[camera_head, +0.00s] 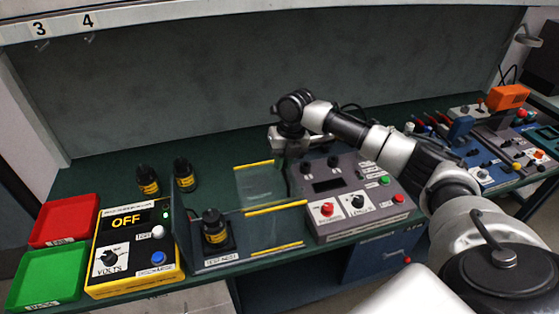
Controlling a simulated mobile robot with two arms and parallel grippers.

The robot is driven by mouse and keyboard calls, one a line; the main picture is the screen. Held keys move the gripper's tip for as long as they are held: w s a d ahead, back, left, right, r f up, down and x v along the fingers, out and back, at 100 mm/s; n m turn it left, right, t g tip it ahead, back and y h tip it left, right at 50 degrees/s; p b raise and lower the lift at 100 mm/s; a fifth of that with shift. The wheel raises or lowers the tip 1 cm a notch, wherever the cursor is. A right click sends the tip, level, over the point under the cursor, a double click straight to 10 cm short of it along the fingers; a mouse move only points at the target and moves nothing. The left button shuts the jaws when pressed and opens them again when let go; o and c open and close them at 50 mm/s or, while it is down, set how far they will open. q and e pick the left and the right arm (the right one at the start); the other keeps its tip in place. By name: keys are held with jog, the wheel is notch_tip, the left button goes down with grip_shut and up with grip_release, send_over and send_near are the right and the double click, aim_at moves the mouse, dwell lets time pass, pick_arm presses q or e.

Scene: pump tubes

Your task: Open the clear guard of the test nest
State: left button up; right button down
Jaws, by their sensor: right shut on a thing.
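The test nest (222,258) is at the front middle of the bench, with a black tube with a yellow label (214,228) standing in it. The clear guard (258,186) has yellow-striped edges and stands out to the right of the nest, beside the grey control box. My right gripper (284,164) comes in from the right and points down at the guard's right side. It is shut on the guard; its fingertips are dark and the exact contact is hard to see. My left gripper is out of view.
Two more black tubes (185,175) stand behind a yellow tester (130,250) reading OFF. Red (64,220) and green (47,280) trays are at the left. The grey control box (352,205) stands close below my right arm. Several tools lie at the far right.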

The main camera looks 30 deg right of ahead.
jog(key=c, duration=1.2)
grip_release()
jog(key=shift+o, duration=0.2)
jog(key=shift+r, duration=0.15)
jog(key=shift+r, duration=0.35)
notch_tip(320, 180, up, 10)
jog(key=d+b, duration=0.2)
jog(key=shift+s+f+b, duration=0.15)
jog(key=shift+s+b, duration=0.1)
jog(key=shift+b, duration=0.15)
